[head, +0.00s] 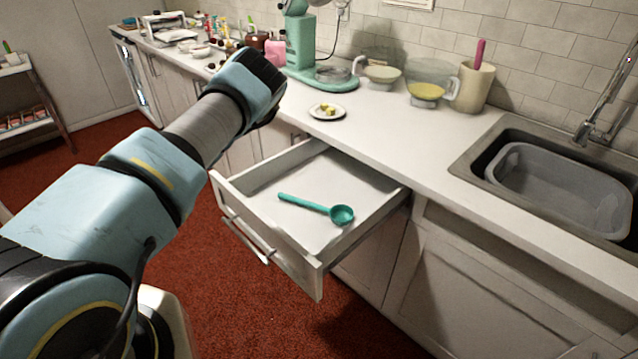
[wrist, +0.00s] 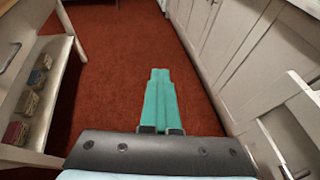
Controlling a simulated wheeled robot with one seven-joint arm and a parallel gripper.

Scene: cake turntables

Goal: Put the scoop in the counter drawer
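The teal scoop (head: 318,208) lies flat inside the open counter drawer (head: 245,213), its round bowl toward the right and its handle toward the left. The drawer is pulled well out from under the counter and holds nothing else that I can see. My gripper (wrist: 160,72) shows in the wrist view with its two teal fingers together, nothing between them, above the red floor. In the head view my wrist hides the fingers; it is up and to the left of the drawer, apart from the scoop.
The white counter (head: 390,125) carries a small plate with yellow pieces (head: 327,112), a teal mixer (head: 300,45), a bowl, a jug and a crock. A sink with a grey tub (head: 560,185) is at right. A shelf unit (wrist: 35,90) stands left in the wrist view.

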